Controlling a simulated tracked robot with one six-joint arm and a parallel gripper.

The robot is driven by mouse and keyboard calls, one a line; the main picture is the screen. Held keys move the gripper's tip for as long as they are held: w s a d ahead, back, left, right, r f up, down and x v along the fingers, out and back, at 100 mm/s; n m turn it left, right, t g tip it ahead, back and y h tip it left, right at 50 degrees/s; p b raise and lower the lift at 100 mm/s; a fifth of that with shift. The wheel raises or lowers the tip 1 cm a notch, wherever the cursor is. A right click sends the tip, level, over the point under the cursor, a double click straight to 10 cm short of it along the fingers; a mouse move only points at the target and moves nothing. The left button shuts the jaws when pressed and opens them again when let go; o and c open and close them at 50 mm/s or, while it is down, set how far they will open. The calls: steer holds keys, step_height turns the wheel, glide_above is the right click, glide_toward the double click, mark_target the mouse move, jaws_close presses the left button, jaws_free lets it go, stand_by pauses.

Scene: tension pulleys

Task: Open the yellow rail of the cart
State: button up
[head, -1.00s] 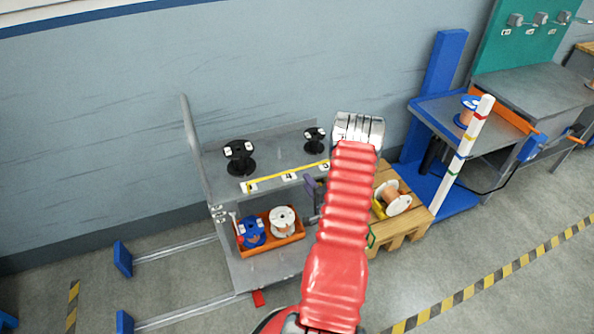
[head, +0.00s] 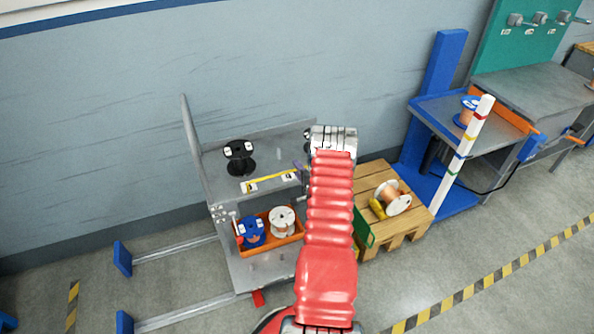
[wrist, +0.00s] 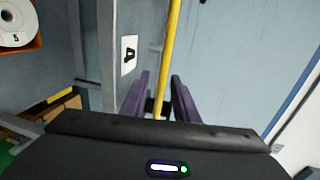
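The grey cart (head: 262,270) stands by the wall. Its yellow rail (head: 270,176) runs along the front of the top shelf, with white number tags at it. My arm hides the rail's right end in the head view. In the wrist view the yellow rail (wrist: 171,45) runs down between the two purple fingers of my gripper (wrist: 162,77). The fingers are apart, one on each side of the rail, and do not look closed on it. In the head view only a bit of my gripper (head: 299,164) shows, at the rail's right part.
A black spool (head: 239,158) stands on the top shelf. An orange tray (head: 272,251) with a blue spool (head: 251,231) and a white spool (head: 282,220) is below. A wooden pallet (head: 372,178) with a copper spool (head: 394,198) stands right of the cart.

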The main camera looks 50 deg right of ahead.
steer(key=shift+c, duration=0.6)
jaws_close()
steer(key=shift+a, duration=0.15)
steer(key=shift+s+f, duration=0.1)
